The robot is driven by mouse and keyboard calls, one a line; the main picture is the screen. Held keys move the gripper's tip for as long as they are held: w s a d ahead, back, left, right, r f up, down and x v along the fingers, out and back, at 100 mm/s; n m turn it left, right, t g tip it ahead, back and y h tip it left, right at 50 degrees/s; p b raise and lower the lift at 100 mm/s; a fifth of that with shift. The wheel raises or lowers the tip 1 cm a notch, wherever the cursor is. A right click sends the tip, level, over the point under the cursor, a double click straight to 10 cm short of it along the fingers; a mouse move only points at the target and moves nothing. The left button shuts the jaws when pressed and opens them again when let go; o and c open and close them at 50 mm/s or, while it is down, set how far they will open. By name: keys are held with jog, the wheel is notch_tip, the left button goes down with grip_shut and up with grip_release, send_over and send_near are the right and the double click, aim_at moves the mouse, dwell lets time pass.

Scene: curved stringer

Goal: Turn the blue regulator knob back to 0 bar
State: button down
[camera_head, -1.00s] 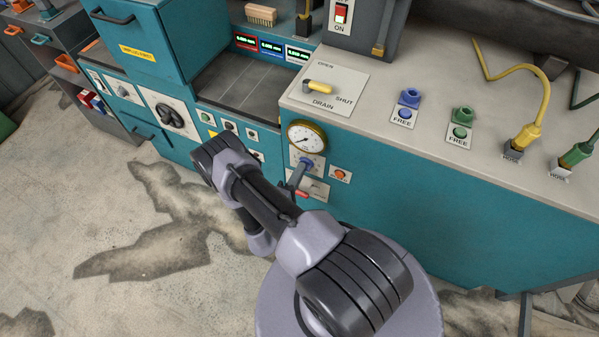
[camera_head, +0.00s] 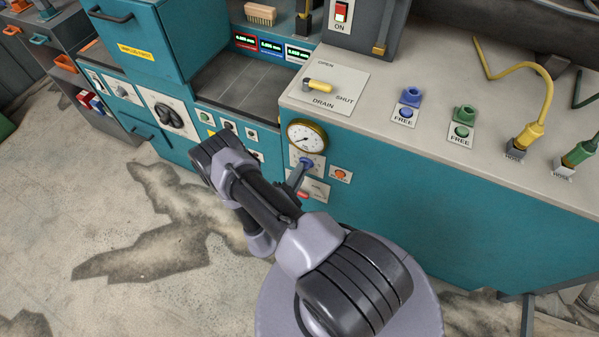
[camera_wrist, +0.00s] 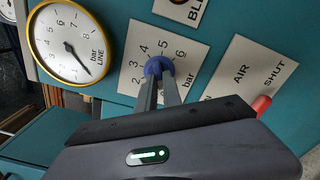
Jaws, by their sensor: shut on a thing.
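The blue regulator knob (camera_wrist: 160,67) sits on a white scale plate (camera_wrist: 178,37) marked in bar, with numbers from 2 to 6 showing. My gripper (camera_wrist: 159,78) is shut on the knob, one finger on each side. The fingers hide part of the knob and the lower scale, so I cannot read the setting. In the head view my gripper (camera_head: 301,172) reaches the blue knob (camera_head: 309,162) on the teal cabinet front. The round yellow-rimmed line gauge (camera_wrist: 68,43) is beside the plate, its needle toward the lower right in the wrist view. The gauge (camera_head: 306,135) is above the knob in the head view.
An AIR/SHUT plate (camera_wrist: 249,74) with a red handle (camera_wrist: 261,105) is close to my gripper. An orange button (camera_head: 341,174) is right of the knob. The worktop (camera_head: 430,75) above bears a yellow drain lever (camera_head: 318,86) and hose fittings.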

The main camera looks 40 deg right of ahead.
jog(key=shift+s+f, duration=0.1)
jog(key=c, duration=1.5)
grip_release()
jog(key=shift+a, duration=0.1)
jog(key=p+v, duration=0.3)
jog(key=v, duration=1.4)
jog(key=shift+a, duration=0.1)
